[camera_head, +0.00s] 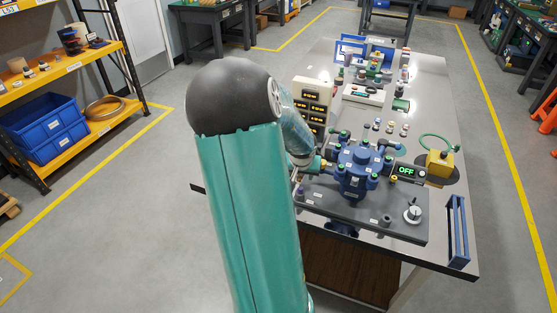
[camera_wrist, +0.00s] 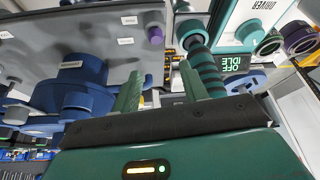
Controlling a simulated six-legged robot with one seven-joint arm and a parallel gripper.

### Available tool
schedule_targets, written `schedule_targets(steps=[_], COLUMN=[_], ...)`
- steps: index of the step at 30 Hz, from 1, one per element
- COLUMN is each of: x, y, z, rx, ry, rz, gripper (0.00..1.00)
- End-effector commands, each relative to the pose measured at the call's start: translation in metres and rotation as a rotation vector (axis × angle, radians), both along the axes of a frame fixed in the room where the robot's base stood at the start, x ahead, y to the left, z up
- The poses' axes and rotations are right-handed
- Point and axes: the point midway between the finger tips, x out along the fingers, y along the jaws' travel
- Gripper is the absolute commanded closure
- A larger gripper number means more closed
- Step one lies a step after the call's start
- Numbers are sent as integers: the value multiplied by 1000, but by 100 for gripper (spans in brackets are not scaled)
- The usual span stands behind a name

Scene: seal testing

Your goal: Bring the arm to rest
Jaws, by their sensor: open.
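My arm (camera_head: 250,205) rises large in the head view, with its dark rounded joint on top. Its far part bends down behind that joint toward the left side of the bench. My gripper (camera_wrist: 161,88) shows in the wrist view with its two green fingers apart and nothing clearly held between them. A green-and-black ribbed cylinder (camera_wrist: 206,72) stands close by the right finger; whether they touch is unclear. The blue valve-like test body (camera_head: 358,170) stands on a dark plate to the right of my arm, and its blue parts (camera_wrist: 85,78) fill the left of the wrist view.
The grey bench (camera_head: 432,95) carries a display reading OFF (camera_head: 406,172), a yellow block (camera_head: 440,163), a stack of display units (camera_head: 312,100) and a blue rack (camera_head: 458,232). Yellow shelving (camera_head: 90,120) with blue bins stands left. Floor between shelving and bench is clear.

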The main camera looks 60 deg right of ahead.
Motion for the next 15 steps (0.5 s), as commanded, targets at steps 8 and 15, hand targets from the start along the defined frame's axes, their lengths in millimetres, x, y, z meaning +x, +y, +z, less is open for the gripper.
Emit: schedule_targets(steps=[8,15], x=[0,47], y=[0,44], z=[0,25], rx=[0,42], ry=[-1,-67], rz=[0,110], gripper=[56,56])
